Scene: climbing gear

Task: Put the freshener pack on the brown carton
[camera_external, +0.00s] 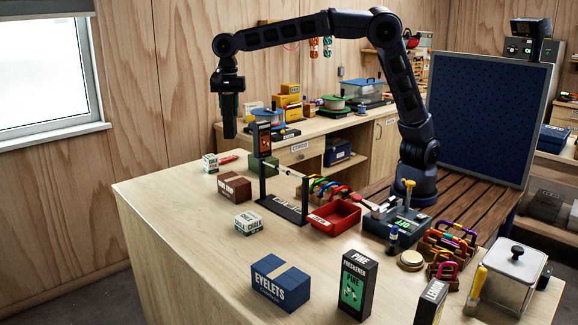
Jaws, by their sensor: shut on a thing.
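My gripper (229,90) points down in the upper left, high above the far part of the bench. It is shut on a dark, narrow upright pack (229,124) hanging below it. A hint of green shows near its top; its label cannot be read, so I cannot tell if it is a freshener pack. A black box with a green panel, marked PINE FRESHENER (355,285), stands upright at the bench's front. The brown carton (233,188) sits at the bench's far left, below my gripper and apart from the held pack. Its top looks bare.
A black stand (290,212) with a bar and a tall black-and-orange box (262,139) are right of the carton. A chalk box (248,223), a green box (264,163) and a small white box (210,163) stand around it. A blue eyelets box (280,284) is in front.

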